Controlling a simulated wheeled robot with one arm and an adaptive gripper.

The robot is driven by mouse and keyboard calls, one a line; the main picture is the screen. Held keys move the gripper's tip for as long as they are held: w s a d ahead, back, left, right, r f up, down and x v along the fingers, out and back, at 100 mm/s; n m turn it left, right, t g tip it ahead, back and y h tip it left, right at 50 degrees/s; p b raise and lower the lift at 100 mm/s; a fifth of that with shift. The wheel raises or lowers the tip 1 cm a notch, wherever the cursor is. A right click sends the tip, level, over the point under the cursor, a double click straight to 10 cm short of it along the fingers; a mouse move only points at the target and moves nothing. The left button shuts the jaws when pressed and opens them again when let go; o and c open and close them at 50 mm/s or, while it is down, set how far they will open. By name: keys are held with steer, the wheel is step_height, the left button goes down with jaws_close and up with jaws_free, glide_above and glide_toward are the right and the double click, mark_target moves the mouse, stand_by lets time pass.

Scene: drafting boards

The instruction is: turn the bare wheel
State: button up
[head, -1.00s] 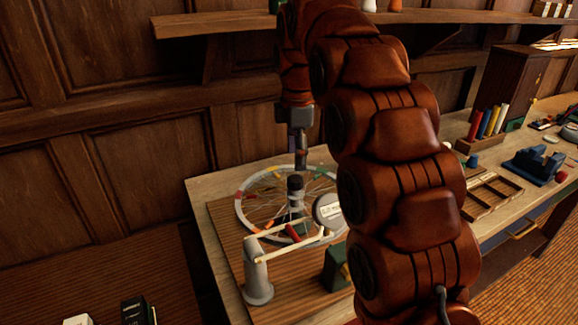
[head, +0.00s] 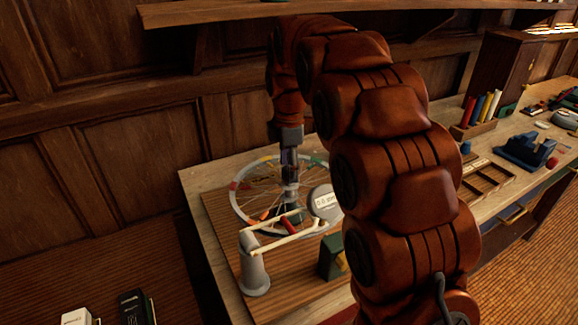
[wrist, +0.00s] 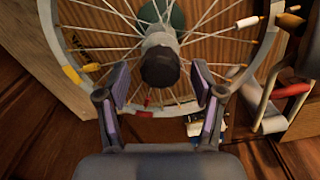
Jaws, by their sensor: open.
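The bare wheel (head: 238,208) is a grey rim with thin spokes, lying flat above a striped wooden board on the bench. Coloured pieces sit on its rim and spokes. In the wrist view its rim (wrist: 51,40) curves around a dark hub cap (wrist: 160,68) at the centre. My gripper (wrist: 160,85) is open, its two purple-padded fingers on either side of the hub cap, with gaps showing. In the head view my gripper (head: 290,172) is above the hub, partly hiding it.
A grey post (head: 253,265) with a pale rod stands at the wheel's near side, beside a round white-faced dial (head: 325,202). A green block (head: 332,258) is nearby. A compartment tray (head: 487,182) and blue holder (head: 525,152) lie right. A shelf (head: 350,12) hangs above.

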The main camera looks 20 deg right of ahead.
steer(key=shift+f, duration=0.4)
steer(key=shift+c, duration=0.4)
jaws_close()
